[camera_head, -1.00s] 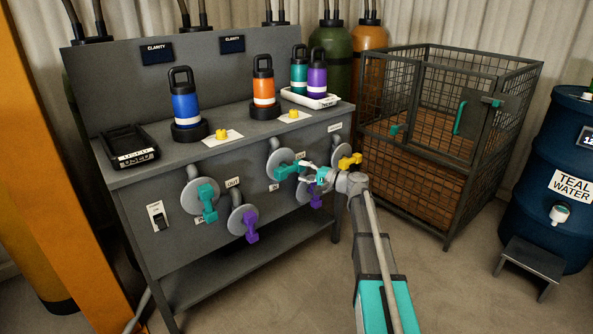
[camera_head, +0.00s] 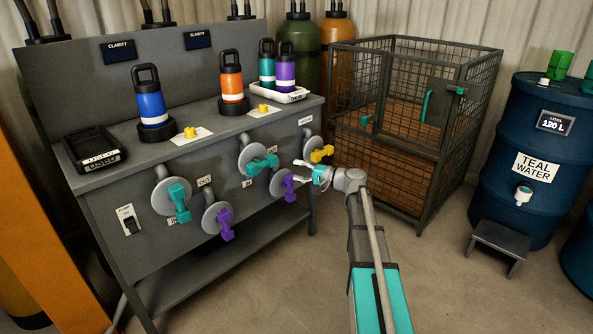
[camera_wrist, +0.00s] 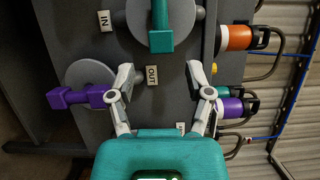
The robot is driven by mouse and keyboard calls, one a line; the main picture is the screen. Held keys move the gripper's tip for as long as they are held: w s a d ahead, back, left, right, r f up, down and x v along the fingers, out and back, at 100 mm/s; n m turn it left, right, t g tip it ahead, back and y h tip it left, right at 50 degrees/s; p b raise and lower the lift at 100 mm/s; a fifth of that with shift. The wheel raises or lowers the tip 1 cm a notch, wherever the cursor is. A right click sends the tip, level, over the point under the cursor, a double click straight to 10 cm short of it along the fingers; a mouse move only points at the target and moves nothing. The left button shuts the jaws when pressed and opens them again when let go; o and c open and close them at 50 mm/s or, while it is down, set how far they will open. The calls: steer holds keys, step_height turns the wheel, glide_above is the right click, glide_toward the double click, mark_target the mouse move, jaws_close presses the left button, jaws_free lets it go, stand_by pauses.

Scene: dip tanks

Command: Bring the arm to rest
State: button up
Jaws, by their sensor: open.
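My gripper (camera_head: 302,176) is open and empty, in front of the right part of the grey bench's front panel. In the wrist view my gripper (camera_wrist: 160,70) shows its two fingers spread, with nothing between them. A teal valve handle (camera_head: 262,165) is just left of the fingers in the head view; it also shows in the wrist view (camera_wrist: 161,25). A purple handle (camera_head: 289,187) is close beside the fingers and shows in the wrist view (camera_wrist: 80,97). A yellow handle (camera_head: 321,154) sits just above. I see a gap between the fingers and the teal handle.
The grey bench (camera_head: 95,183) carries blue (camera_head: 149,105), orange (camera_head: 231,80), teal and purple bottles. A mesh cage (camera_head: 440,175) stands behind my arm. A blue teal-water barrel (camera_head: 505,190) and low step (camera_head: 499,240) stand right.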

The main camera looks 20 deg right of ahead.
steer(key=s+a+f+n+g+h+p, duration=0.2)
steer(key=s+a+f+n+g+h, duration=0.3)
steer(key=s+a+f+g, duration=0.5)
steer(key=s+a+f+n+g+h+p, duration=0.1)
steer(key=s+f+n+h, duration=0.2)
steer(key=s, duration=0.6)
steer(key=s+a+f+g+h+p, duration=0.1)
steer(key=s+f+h, duration=0.1)
steer(key=s+h, duration=0.55)
step_height(320, 180, up, 38)
steer(key=y+p, duration=0.1)
steer(key=p, duration=3.6)
steer(key=shift+s+d+y+p, duration=0.2)
steer(key=shift+s+y+p, duration=0.15)
steer(key=shift+s, duration=0.1)
